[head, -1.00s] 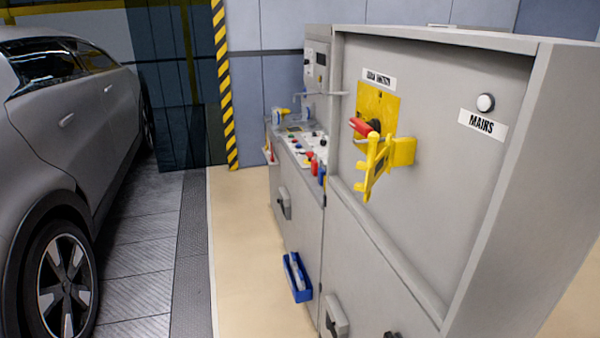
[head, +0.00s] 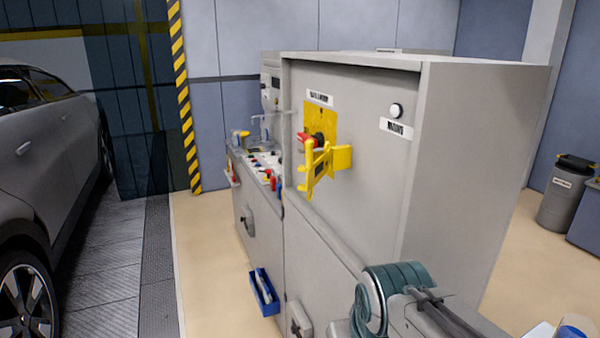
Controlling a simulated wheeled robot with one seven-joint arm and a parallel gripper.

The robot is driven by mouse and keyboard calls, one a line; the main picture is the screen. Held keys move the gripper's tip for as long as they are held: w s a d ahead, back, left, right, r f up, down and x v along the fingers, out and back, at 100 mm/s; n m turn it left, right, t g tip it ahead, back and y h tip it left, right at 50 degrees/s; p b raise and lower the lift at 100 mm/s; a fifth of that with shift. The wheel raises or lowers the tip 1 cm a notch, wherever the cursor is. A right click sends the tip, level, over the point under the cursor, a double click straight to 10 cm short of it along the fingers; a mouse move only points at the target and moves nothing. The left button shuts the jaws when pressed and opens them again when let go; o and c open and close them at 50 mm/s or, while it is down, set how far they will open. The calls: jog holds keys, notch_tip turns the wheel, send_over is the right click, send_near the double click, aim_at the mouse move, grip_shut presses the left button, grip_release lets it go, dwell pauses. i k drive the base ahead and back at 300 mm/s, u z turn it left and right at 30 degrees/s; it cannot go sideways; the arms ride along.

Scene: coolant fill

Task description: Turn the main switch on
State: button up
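The main switch (head: 305,139) has a red handle on a dark hub, set on a yellow plate (head: 321,115) on the grey cabinet's front. A small white label (head: 319,97) sits above it, too blurred to read. A yellow bracket with notched edges (head: 317,170) stands out from the panel in front of the switch's lower part, joined to a yellow block (head: 342,158) at its right. A round white lamp (head: 396,111) sits above the MAINS label (head: 397,128) and looks unlit. My gripper's fingers do not show.
The grey cabinet (head: 450,170) fills the middle. A worktop (head: 262,172) with small items adjoins it on the left, and a blue bin (head: 264,292) hangs below. A teal and grey part (head: 395,285), seemingly my arm, is at lower right. A car (head: 45,160) stands left; beige floor lies between.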

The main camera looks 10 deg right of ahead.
aim_at(318, 138)
jog(key=z, duration=0.05)
jog(key=k, duration=0.5)
jog(key=u, duration=1.05)
jog(key=i, duration=1.5)
jog(key=z, duration=0.65)
